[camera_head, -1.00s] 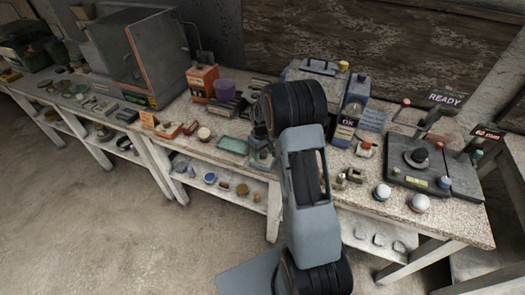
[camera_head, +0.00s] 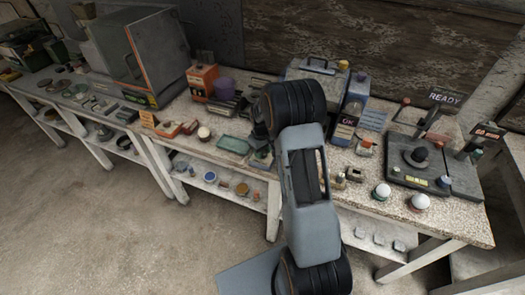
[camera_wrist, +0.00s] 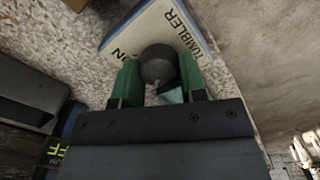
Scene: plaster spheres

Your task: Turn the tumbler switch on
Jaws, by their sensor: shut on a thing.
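In the wrist view, a dark round knob (camera_wrist: 158,65) stands between the two green fingers of my gripper (camera_wrist: 160,78). My gripper is shut on this knob. Behind it is a pale, blue-edged plate (camera_wrist: 143,32) lettered "TUMBLER" and "ON". The knob hides part of the plate, and my gripper body hides the space below the knob. In the head view, my arm covers most of the gripper and the switch, so the lever's tilt cannot be told.
A blue box marked "OK" (camera_head: 352,108) stands right of my arm. A dark device (camera_head: 438,172) and a white ball (camera_head: 382,190) are farther right. An orange box (camera_head: 202,80) and a green tray (camera_head: 234,144) stand to the left. The floor (camera_head: 130,225) in front is clear.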

